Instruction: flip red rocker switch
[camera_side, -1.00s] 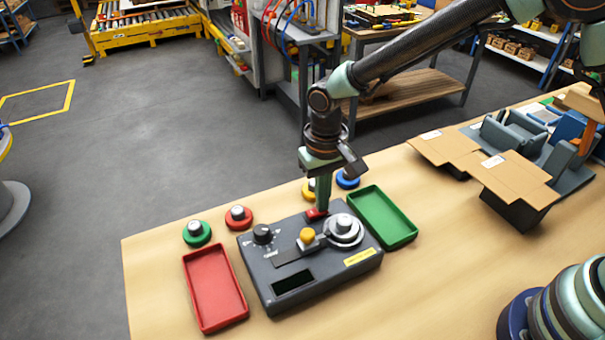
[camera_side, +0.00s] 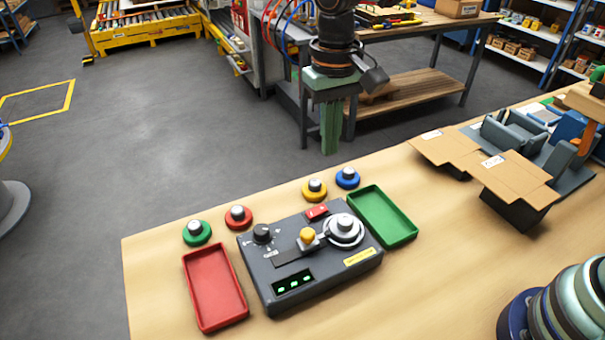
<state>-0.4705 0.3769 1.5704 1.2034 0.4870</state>
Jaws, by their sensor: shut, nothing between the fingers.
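The red rocker switch (camera_side: 317,212) sits at the back edge of a dark grey control box (camera_side: 318,283) on the wooden table. It is uncovered and in plain view. The box's small display (camera_side: 293,284) shows lit green characters. My gripper (camera_side: 330,150) is raised well above and behind the box, pointing down. Its green fingers are shut together and empty, clear of the switch.
The box also carries a black knob (camera_side: 262,233), a yellow-knobbed slider (camera_side: 307,236) and a silver dial (camera_side: 344,229). A red tray (camera_side: 242,306) and a green tray (camera_side: 408,221) flank it. Several round coloured buttons stand behind. Cardboard boxes (camera_side: 515,180) stand at right.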

